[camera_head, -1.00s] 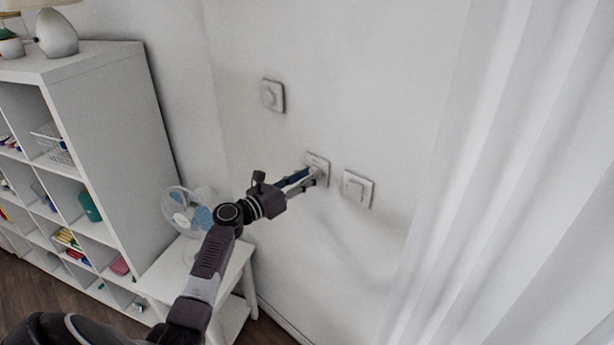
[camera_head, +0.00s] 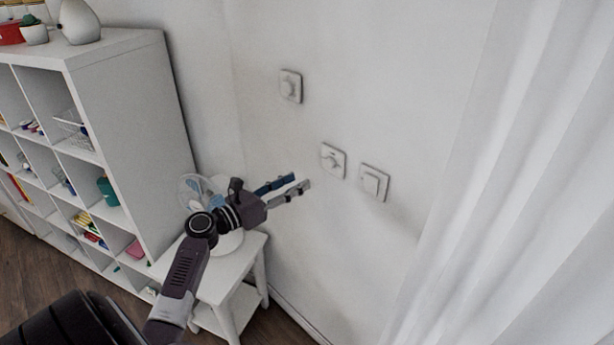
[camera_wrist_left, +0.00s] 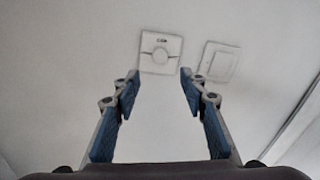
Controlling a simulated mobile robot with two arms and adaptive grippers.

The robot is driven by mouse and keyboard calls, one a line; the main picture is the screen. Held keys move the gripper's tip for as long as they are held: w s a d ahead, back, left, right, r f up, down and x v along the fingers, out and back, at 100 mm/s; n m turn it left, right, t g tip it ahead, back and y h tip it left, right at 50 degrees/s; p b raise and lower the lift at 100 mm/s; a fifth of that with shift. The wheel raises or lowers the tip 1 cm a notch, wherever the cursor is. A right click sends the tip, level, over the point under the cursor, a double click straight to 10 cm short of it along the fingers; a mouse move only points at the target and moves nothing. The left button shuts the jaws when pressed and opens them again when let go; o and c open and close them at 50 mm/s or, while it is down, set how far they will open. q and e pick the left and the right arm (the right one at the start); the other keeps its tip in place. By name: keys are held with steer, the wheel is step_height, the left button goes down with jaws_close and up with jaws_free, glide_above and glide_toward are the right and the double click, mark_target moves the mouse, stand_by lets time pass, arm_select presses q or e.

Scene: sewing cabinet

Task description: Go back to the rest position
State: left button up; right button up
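My left gripper (camera_head: 301,182) is in front of the white wall, apart from it, below and left of a white wall dial (camera_head: 333,160). Its two blue-padded fingers are spread with nothing between them. In the left wrist view the open fingers (camera_wrist_left: 160,88) frame a gap just below the same dial (camera_wrist_left: 160,52). A flat square switch (camera_head: 374,182) is to the right of the dial and also shows in the left wrist view (camera_wrist_left: 219,61). My right gripper is not in view.
Another wall dial (camera_head: 290,86) is higher on the left. A white cube shelf (camera_head: 130,100) stands at the left. A small white table (camera_head: 245,262) with a fan (camera_head: 192,190) stands behind my arm. A white curtain (camera_head: 490,200) hangs at the right.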

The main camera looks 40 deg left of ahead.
arm_select(q)
steer(key=shift+s+a, duration=0.15)
steer(key=shift+s, duration=0.45)
steer(key=s+d+f+m+g+y+b, duration=0.1)
steer(key=s+d+f+m+g+b, duration=0.15)
steer(key=f, duration=0.95)
steer(key=s+d+f+m+g+b, duration=0.1)
steer(key=s+f+m+g, duration=0.15)
steer(key=f, duration=0.95)
steer(key=s+d+f+m+g+y+b, duration=0.1)
steer(key=s+d+f+m+g+b, duration=0.15)
steer(key=f, duration=0.95)
steer(key=s+d+f+m+g+y+b, duration=0.1)
steer(key=s+d+f+m+g+b, duration=0.2)
steer(key=s+f+m, duration=0.75)
steer(key=s+d+f+m+g+y+b, duration=0.1)
steer(key=s+d+f+m+g+b, duration=0.3)
steer(key=s+f, duration=1.15)
steer(key=s+d+f+m+g, duration=0.1)
steer(key=s+d+f+m, duration=0.3)
steer(key=s+f+m, duration=0.2)
steer(key=s+d+f+m+g+b, duration=0.1)
steer(key=s+d+f+m, duration=0.4)
steer(key=s+f+m, duration=0.2)
steer(key=s+m, duration=0.2)
steer(key=m, duration=0.1)
steer(key=shift+s+d+f+b, duration=0.2)
steer(key=shift+s+f+b, duration=0.1)
steer(key=shift+s, duration=0.1)
